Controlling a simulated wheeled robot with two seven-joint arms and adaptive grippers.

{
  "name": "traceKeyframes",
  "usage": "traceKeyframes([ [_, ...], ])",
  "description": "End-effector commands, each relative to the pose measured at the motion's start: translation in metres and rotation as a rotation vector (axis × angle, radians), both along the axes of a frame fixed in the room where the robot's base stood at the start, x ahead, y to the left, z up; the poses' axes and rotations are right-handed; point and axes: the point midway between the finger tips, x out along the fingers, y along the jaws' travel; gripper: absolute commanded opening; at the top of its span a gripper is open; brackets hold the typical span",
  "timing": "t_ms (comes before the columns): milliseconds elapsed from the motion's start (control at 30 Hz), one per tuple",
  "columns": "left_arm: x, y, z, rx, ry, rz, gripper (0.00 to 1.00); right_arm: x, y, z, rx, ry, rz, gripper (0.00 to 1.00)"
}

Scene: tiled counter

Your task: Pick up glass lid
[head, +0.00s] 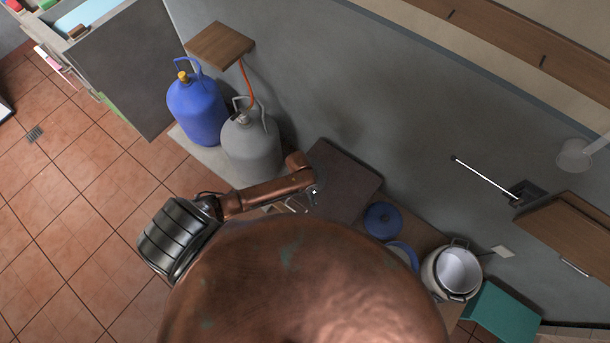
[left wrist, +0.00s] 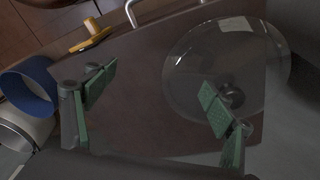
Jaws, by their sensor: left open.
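The glass lid (left wrist: 195,62) shows in the left wrist view as a clear round disc with a round knob (left wrist: 233,94), on the right over a brown surface. My left gripper (left wrist: 158,97) is open, with green-padded fingers spread wide. Its right finger overlaps the lid close to the knob; I cannot tell whether they touch. The left finger is over the bare brown surface, and nothing is between the fingers. In the head view my left arm reaches to the dark brown board, but the gripper's fingers are largely hidden and I cannot make out the glass lid. My right gripper is not in view.
In the head view, a blue gas bottle (head: 196,110) and a grey one (head: 250,148) stand left of the dark board (head: 345,178). A yellow-handled object (left wrist: 92,36) shows in the wrist view.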

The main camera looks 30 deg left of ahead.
Motion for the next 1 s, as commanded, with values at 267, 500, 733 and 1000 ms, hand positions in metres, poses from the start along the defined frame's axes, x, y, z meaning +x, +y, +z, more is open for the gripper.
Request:
traceKeyframes([
  [267, 0.067, 0.052, 0.036, 0.114, 0.049, -0.139, 0.77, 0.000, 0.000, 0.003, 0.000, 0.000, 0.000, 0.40],
  [500, 0.084, 0.074, 0.044, 0.151, 0.074, -0.164, 0.77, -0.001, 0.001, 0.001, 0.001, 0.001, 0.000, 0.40],
  [733, 0.083, 0.074, 0.021, 0.150, 0.075, -0.163, 0.77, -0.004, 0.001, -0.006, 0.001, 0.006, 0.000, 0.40],
  [1000, 0.074, 0.072, -0.010, 0.151, 0.076, -0.163, 0.77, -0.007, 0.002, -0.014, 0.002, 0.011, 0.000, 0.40],
])
